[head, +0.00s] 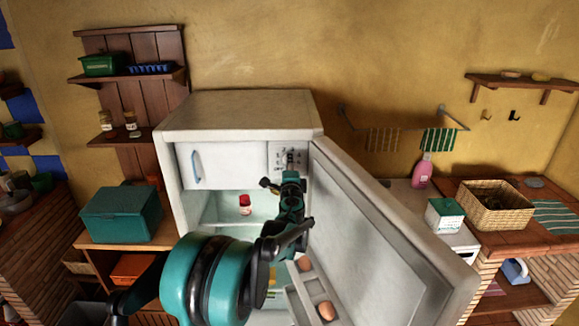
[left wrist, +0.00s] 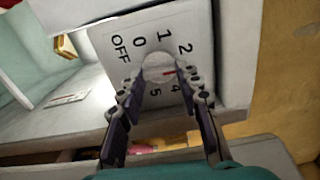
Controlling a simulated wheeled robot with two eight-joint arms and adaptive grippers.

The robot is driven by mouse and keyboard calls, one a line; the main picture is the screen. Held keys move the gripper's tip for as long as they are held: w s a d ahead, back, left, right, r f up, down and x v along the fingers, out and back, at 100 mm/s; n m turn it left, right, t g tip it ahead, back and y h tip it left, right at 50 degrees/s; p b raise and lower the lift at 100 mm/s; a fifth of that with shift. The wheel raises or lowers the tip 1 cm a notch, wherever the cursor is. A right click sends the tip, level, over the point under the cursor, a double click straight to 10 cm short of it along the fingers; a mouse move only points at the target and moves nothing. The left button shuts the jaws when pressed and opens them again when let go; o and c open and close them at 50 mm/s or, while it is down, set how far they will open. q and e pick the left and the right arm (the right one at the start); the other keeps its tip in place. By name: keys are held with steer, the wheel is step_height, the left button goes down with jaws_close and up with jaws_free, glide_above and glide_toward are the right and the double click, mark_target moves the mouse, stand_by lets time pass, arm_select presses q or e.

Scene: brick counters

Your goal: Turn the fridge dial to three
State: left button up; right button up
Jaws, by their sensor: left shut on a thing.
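The white fridge (head: 240,108) stands with its door (head: 375,225) open to the right. Its dial panel (head: 277,150) is at the upper right inside. In the left wrist view the round pale dial (left wrist: 158,64) sits among the printed marks OFF, 0, 1, 2, 4 and 5. Its red mark points right, between the 2 and the 4, where my finger covers the panel. My left gripper (head: 284,182) reaches in to the panel. In the left wrist view its fingers (left wrist: 164,79) are closed on the dial from both sides. My right gripper is not in view.
A red-lidded jar (head: 245,204) stands inside the fridge below the freezer flap (head: 209,166). Eggs (head: 326,311) sit in the door rack. A teal box (head: 121,214) is on the left counter. A pink bottle (head: 422,171) and wicker basket (head: 470,216) are at the right.

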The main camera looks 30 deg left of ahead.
arm_select(q)
steer(key=shift+f+m, duration=0.1)
steer(key=shift+m, duration=1.8)
steer(key=o, duration=1.2)
steer(key=shift+c, duration=0.2)
steer(key=shift+s, duration=0.1)
steer(key=v, duration=1.2)
